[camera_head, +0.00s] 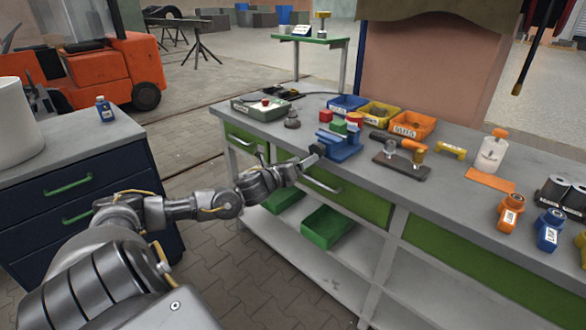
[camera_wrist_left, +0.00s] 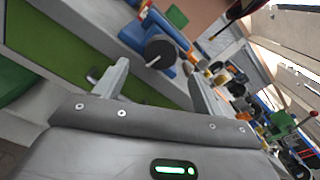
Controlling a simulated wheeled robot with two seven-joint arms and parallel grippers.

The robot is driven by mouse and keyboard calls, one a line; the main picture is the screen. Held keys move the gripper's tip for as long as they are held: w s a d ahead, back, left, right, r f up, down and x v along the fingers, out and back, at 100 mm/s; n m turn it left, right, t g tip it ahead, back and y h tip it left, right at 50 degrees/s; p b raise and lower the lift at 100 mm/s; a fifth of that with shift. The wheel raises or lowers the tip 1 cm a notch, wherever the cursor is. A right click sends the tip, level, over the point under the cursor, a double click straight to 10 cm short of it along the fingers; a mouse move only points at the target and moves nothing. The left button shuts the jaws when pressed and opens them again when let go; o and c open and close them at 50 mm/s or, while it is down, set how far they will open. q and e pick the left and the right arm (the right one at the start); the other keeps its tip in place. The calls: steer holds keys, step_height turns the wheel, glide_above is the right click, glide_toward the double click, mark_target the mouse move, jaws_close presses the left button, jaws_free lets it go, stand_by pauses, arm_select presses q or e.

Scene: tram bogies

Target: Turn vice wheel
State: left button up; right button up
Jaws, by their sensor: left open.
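My left gripper (camera_head: 307,161) is just in front of the wheel. In the left wrist view the fingers of the gripper (camera_wrist_left: 158,70) are spread apart with nothing held; the wheel appears beyond the gap between them. My right gripper is not in view.
The workbench (camera_head: 455,205) carries blue, yellow and orange bins (camera_head: 412,125), a dark fixture (camera_head: 401,168) and a white bottle (camera_head: 491,152) right of the vice. A grey box (camera_head: 262,107) lies left. A blue cabinet (camera_head: 75,190) stands at left, with open floor between.

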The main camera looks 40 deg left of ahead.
arm_select(q)
steer(key=shift+s+d, duration=0.1)
steer(key=shift+s, duration=2.1)
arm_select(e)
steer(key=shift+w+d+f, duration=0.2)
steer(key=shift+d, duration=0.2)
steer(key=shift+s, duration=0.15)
arm_select(q)
steer(key=shift+r, duration=0.1)
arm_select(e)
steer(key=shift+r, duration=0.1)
